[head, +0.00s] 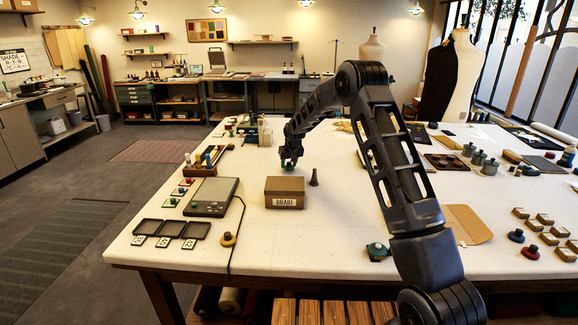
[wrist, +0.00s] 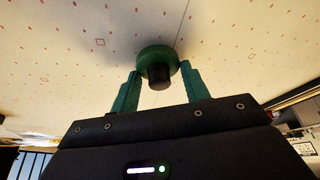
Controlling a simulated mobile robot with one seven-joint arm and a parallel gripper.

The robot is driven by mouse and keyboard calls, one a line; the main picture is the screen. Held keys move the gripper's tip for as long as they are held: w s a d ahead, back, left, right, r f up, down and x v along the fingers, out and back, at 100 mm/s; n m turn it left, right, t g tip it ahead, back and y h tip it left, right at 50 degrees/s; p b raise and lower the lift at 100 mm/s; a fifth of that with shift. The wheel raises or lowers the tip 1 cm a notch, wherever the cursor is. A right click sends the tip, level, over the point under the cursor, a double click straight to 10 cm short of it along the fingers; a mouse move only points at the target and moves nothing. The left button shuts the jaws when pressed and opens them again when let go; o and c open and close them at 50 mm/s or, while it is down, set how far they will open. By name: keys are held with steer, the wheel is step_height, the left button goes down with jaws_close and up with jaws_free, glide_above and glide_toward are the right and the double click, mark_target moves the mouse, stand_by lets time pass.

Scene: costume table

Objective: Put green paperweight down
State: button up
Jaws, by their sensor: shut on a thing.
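The green paperweight (wrist: 155,54), a round green disc with a dark knob, sits between the fingertips of my gripper (wrist: 159,80) in the wrist view. The gripper is shut on it. In the head view my gripper (head: 290,158) points down behind the braid box, with the green paperweight (head: 289,166) small at its tips. The patterned white tabletop (head: 330,235) is close below. I cannot tell whether the paperweight touches it.
The braid box (head: 285,193) stands nearer the camera, with a dark cone (head: 314,178) to its right. A grey scale (head: 211,197), dark trays (head: 172,229) and a yellow weight (head: 228,239) lie left. A teal object (head: 377,251) lies near the front edge.

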steer(key=shift+f, duration=0.35)
steer(key=shift+f, duration=0.1)
steer(key=o, duration=1.2)
steer(key=shift+c, duration=0.2)
